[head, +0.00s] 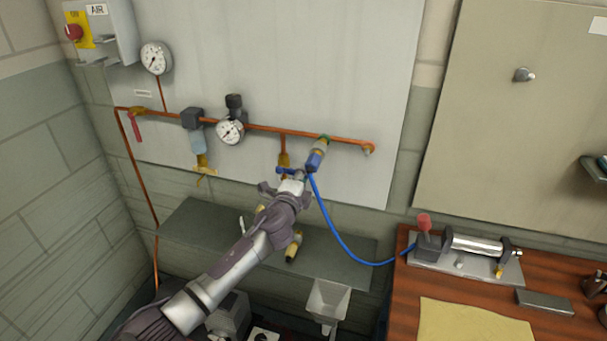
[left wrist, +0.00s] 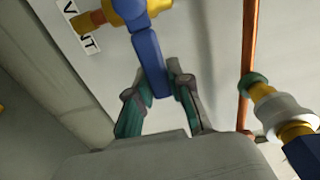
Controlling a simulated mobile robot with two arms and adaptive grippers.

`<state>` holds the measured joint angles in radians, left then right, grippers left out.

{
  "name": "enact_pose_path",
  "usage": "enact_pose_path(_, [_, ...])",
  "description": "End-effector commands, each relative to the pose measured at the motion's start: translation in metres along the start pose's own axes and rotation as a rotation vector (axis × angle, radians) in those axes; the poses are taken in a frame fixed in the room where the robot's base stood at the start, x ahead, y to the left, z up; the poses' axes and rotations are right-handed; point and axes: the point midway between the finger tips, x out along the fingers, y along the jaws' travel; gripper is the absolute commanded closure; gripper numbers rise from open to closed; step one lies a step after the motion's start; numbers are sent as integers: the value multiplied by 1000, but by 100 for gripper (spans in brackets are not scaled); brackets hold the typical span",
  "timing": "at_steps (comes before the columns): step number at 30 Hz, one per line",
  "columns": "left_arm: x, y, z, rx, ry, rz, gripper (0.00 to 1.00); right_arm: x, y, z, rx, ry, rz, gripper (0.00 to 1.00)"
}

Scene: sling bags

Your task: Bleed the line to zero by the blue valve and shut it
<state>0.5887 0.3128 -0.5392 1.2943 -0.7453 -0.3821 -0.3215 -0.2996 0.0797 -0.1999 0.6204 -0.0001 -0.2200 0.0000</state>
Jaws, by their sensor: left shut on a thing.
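The blue valve sits on a short drop from the copper pipe (head: 260,128). Its blue lever (head: 287,170) shows just beyond my left gripper (head: 290,180). In the left wrist view the blue lever (left wrist: 151,62) hangs from a brass body (left wrist: 127,8), and its lower end is between the fingers of my left gripper (left wrist: 160,95), which is shut on it. A round gauge (head: 155,57) is on the panel at upper left, and a second gauge (head: 230,132) is on the regulator. Their needles are too small to read. My right gripper is out of view.
A quick coupling (head: 318,154) with a blue hose (head: 338,230) is close right of the gripper. The hose runs to a clamp device on the wooden bench (head: 415,290). A grey shelf (head: 190,238) is below. A red-handled valve (head: 135,125) is at left.

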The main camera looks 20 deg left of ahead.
Motion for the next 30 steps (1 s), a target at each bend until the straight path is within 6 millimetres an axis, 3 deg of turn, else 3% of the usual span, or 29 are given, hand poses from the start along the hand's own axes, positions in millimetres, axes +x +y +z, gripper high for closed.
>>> enact_pose_path(11, [0,3,0,15,1,3,100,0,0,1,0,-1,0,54])
enact_pose_path(12, [-1,3,0,14,1,3,76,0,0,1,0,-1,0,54])
enact_pose_path(16, [0,2,0,12,1,3,54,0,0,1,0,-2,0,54])
enact_pose_path(26, [-2,2,0,9,0,1,54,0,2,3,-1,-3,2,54])
enact_pose_path(30, [-14,2,0,8,1,1,54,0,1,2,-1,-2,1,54])
